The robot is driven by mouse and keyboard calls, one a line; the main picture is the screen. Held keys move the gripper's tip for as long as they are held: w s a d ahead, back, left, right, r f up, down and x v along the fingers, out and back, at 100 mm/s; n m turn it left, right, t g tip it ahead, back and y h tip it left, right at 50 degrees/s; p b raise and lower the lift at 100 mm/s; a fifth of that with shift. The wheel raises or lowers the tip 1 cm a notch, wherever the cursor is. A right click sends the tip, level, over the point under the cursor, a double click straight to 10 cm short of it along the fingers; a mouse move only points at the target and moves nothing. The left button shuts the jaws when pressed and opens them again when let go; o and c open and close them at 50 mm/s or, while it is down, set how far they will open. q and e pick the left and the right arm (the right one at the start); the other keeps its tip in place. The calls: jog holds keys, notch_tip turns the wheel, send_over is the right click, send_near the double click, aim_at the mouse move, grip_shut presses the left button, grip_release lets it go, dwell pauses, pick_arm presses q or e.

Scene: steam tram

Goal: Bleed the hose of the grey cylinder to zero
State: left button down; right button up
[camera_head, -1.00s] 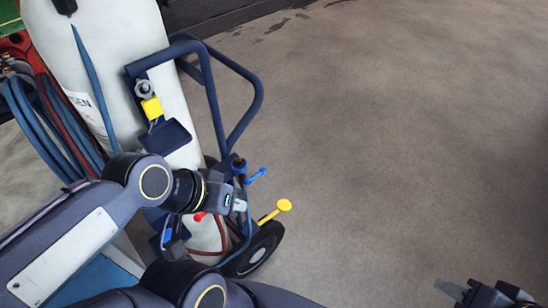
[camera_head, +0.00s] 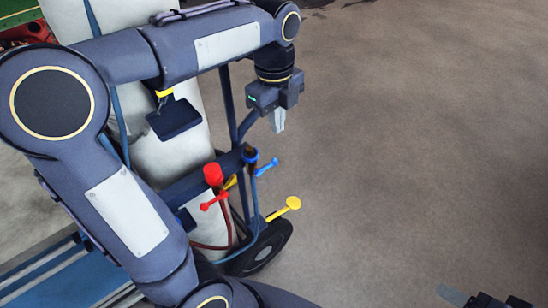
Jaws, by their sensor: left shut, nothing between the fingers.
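The pale grey cylinder (camera_head: 172,165) stands on a dark blue trolley (camera_head: 188,187) at left of centre, partly hidden behind my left arm. A red fitting with a red lever (camera_head: 213,174) and a blue fitting with a blue lever (camera_head: 267,167) sit at the trolley's crossbar. A dark red hose (camera_head: 228,222) and a blue hose (camera_head: 256,210) hang below them. My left gripper (camera_head: 279,127) is shut and empty, pointing down above the blue lever and apart from it in the picture. My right gripper (camera_head: 452,296) is only partly in view at the bottom right edge; its jaws are unclear.
A yellow round-ended lever (camera_head: 292,203) sticks out to the right near the trolley's black wheel (camera_head: 262,248). A dark blue plate (camera_head: 174,119) is in front of the cylinder. Red and green parts show at the top left. The floor (camera_head: 420,130) on the right is clear.

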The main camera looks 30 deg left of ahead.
pick_arm(q)
jog(key=shift+w+d+m, duration=0.1)
jog(key=shift+w+m, duration=0.25)
jog(key=shift+m, duration=0.15)
send_over(267, 167)
jog(key=d, duration=0.3)
notch_tip(267, 167, down, 10)
jog(key=f, duration=0.1)
jog(key=w+a+f, duration=0.1)
jog(key=a+f, duration=0.1)
jog(key=shift+w+f+p, duration=0.25)
jog(key=shift+p, duration=0.05)
